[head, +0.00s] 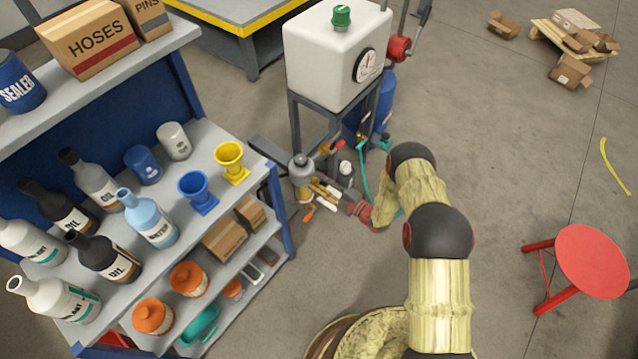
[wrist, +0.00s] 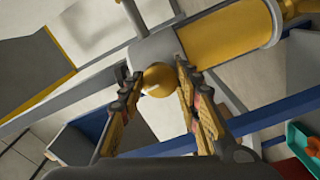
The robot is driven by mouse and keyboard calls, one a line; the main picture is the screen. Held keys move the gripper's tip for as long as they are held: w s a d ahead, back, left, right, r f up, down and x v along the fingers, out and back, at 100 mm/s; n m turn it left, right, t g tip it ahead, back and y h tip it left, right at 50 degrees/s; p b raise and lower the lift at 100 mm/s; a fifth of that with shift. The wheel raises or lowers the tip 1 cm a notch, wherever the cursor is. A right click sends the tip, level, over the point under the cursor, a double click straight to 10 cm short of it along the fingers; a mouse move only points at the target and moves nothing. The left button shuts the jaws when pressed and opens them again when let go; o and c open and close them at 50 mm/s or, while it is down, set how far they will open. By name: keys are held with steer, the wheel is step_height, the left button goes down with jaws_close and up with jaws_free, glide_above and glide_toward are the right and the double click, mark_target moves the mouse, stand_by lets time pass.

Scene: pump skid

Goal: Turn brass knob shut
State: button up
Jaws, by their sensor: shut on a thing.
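The brass knob (wrist: 158,79) shows in the wrist view as a small round gold ball beside a grey fitting (wrist: 150,47). My gripper (wrist: 154,74) has one finger on each side of the knob and is shut on it. A yellow cylinder (wrist: 232,42) with grey end caps adjoins the fitting. In the head view my gripper (head: 328,184) reaches to the grey-topped, yellow-bodied unit (head: 302,178) below the white tank. I cannot make out the knob in the head view, nor how far it is turned.
A white tank (head: 335,55) with a gauge and green cap stands on a dark frame. A shelf unit (head: 278,215) with bottles and funnels is close on the left. A red stool (head: 592,262) stands at the right. The floor between is mostly clear.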

steer(key=shift+m, duration=0.5)
steer(key=o, duration=1.2)
steer(key=shift+c, duration=0.2)
steer(key=shift+d, duration=0.1)
steer(key=v, duration=1.2)
